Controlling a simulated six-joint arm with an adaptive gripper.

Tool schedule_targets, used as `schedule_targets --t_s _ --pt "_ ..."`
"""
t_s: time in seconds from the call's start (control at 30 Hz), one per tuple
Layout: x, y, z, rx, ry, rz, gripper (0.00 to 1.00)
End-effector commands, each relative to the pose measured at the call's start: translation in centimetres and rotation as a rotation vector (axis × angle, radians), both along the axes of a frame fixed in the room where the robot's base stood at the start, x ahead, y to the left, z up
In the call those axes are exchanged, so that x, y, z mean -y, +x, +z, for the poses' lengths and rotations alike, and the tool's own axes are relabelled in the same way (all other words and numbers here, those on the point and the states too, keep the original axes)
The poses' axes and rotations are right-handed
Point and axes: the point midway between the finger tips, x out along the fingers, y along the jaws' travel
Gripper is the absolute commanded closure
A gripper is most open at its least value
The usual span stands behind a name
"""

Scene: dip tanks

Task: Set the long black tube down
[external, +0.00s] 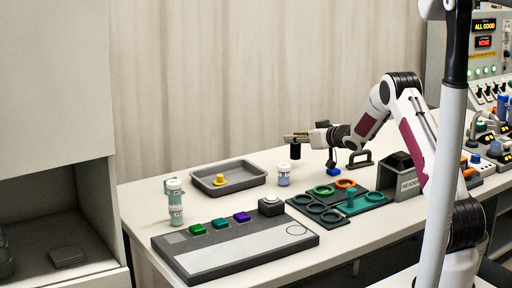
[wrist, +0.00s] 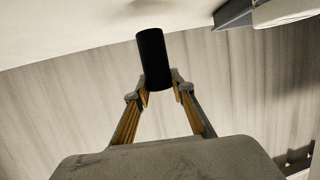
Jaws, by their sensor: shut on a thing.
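The long black tube (wrist: 153,58) is between the fingertips of my gripper (wrist: 160,90) in the wrist view. My gripper is shut on it near one end. In the external view the black tube (external: 295,152) hangs roughly upright below my gripper (external: 297,137), above the back part of the table. The tube looks clear of the table surface, though its exact height is hard to judge.
A grey tray (external: 248,179) with a yellow piece (external: 219,180) stands to the left. A white jar (external: 284,175) is just below and left of the tube. Ring holders (external: 324,190) lie in front. A control panel (external: 230,255) fills the table's front left.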

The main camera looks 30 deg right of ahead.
Motion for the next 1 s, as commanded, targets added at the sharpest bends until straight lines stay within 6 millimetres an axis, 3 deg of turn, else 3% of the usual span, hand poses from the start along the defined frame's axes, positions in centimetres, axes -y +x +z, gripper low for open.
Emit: schedule_targets --t_s 0.37,0.87,0.9,0.93,1.0 --pt "0.0 0.0 -3.3 0.000 0.000 0.000 1.00" --pt "0.0 0.0 -3.7 0.001 0.000 -0.001 1.00" --pt "0.0 0.0 -3.8 -0.001 0.000 -0.001 0.66" --pt "0.0 0.0 -3.8 -0.001 0.000 -0.001 0.60" --pt "0.0 0.0 -3.8 -0.001 0.000 -0.001 0.60"
